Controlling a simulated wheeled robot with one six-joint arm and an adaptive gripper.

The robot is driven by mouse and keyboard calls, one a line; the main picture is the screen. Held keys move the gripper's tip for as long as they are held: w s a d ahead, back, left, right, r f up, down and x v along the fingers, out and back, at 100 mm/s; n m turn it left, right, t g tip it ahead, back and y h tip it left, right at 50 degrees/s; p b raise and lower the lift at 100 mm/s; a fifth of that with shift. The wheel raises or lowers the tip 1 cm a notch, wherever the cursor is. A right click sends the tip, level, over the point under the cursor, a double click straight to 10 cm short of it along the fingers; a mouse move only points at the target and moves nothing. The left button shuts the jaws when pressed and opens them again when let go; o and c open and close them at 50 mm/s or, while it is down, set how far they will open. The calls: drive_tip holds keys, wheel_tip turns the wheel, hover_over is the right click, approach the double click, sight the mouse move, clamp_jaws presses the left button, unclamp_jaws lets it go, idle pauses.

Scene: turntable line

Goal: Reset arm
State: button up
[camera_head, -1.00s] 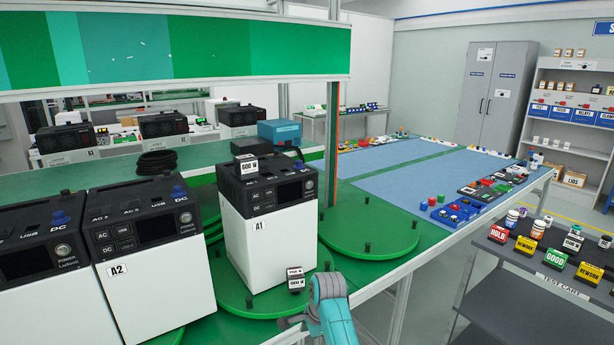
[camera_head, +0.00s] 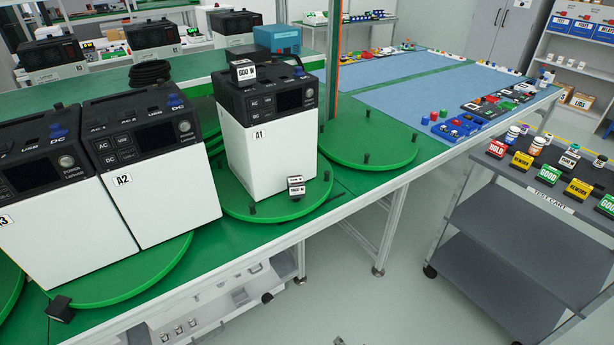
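My gripper is not clearly in view; only a small grey bit shows at the bottom edge, and I cannot tell what it is. The white power unit A1 (camera_head: 270,158) with a black top stands upright on a green turntable (camera_head: 236,207). A small block marked 600 W (camera_head: 243,71) sits on its top. Another small dark block with a white label (camera_head: 296,187) is on the turntable at its front right. Units A2 (camera_head: 165,200) and A3 (camera_head: 50,240) stand to the left on another turntable.
An empty green turntable (camera_head: 368,140) lies right of A1. Blue mats (camera_head: 440,90) with small parts lie beyond. A grey test cart (camera_head: 515,235) with labelled blocks stands at right. Clear floor (camera_head: 375,310) lies between bench and cart. A black piece (camera_head: 60,309) is at the bench's front edge.

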drive_tip(key=s+d+r+n+t, duration=0.2)
drive_tip(key=s+d+r, duration=0.15)
drive_tip(key=s, duration=0.75)
drive_tip(key=s+d+r+n+t, duration=0.2)
drive_tip(key=s+r, duration=0.2)
drive_tip(key=s, duration=0.6)
drive_tip(key=s+r+n+t, duration=0.1)
drive_tip(key=s+r+n, duration=0.1)
drive_tip(key=s+r, duration=0.5)
drive_tip(key=s+d+r+n+t+h, duration=0.1)
drive_tip(key=s+r+n+t, duration=0.1)
drive_tip(key=s+r, duration=0.5)
wheel_tip(320, 180, up, 7)
drive_tip(key=shift+d+f+h, duration=0.1)
drive_tip(key=shift+d+h, duration=0.05)
drive_tip(key=shift+h, duration=0.15)
